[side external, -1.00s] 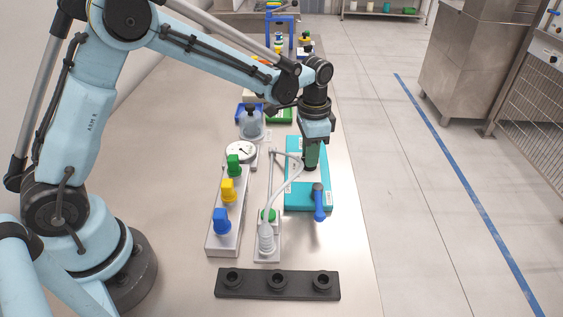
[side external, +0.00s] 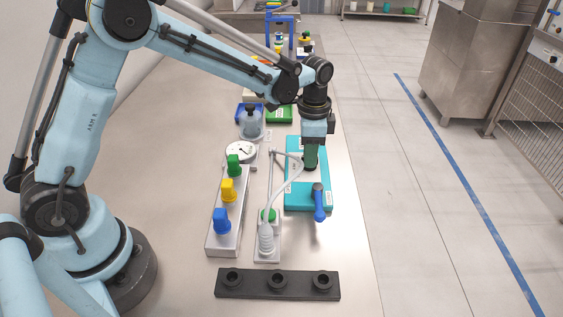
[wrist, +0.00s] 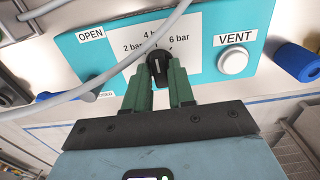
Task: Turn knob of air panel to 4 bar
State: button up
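The teal air panel (wrist: 90,67) lies on the bench; in the side view (side external: 326,200) it is under my gripper. The labels 2 bar and 6 bar sit to either side. My gripper (wrist: 160,74) points down with its green fingers on both sides of the knob, closed against it. In the side view my gripper (side external: 310,170) hides the knob.
A white VENT button (wrist: 232,62) and a blue lever (side external: 319,203) are on the panel. A grey hose (wrist: 100,93) crosses near the fingers. A block with coloured knobs (side external: 225,240) and a black three-hole rack (side external: 255,287) stand nearby.

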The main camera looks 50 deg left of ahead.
jog(key=shift+o, duration=1.4)
notch_tip(320, 180, up, 12)
jog(key=s+a+n+t, duration=0.2)
jog(key=s+n+t, duration=0.1)
jog(key=s, duration=0.5)
jog(key=s+a+f+n+t, duration=0.1)
jog(key=s+a+n+t, duration=0.2)
jog(key=s+n, duration=0.3)
jog(key=s+t, duration=0.1)
jog(key=s, duration=0.1)
jog(key=shift+s+f, duration=0.2)
jog(key=shift+s, duration=0.1)
